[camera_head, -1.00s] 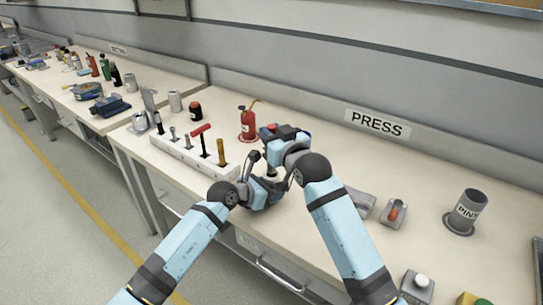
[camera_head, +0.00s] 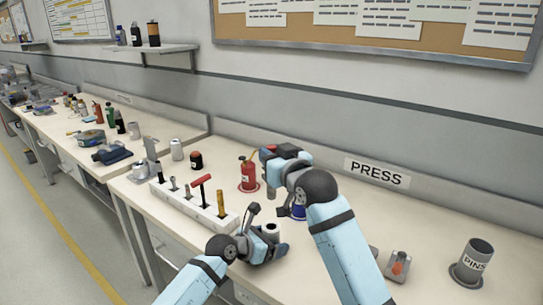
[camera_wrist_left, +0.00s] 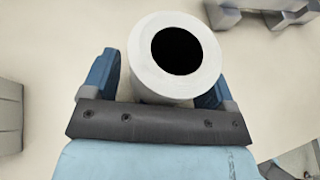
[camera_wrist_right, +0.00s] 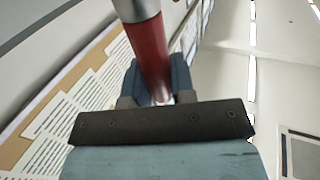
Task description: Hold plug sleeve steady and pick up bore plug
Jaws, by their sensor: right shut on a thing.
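The plug sleeve (camera_head: 271,230) is a white upright cylinder on the bench. In the left wrist view the sleeve (camera_wrist_left: 147,60) shows a dark, empty bore. My left gripper (camera_head: 266,244) is low at the bench, its fingers on either side of the sleeve; they stand wide, with a small gap visible on the left side. My right gripper (camera_head: 272,166) is raised above and behind the sleeve. It is shut on the bore plug, whose red shaft and grey end (camera_wrist_right: 150,45) show in the right wrist view.
A white rack (camera_head: 195,205) with upright tools stands left of the sleeve. A red bottle (camera_head: 248,175) stands behind. A grey PINS cup (camera_head: 473,262) is at the right.

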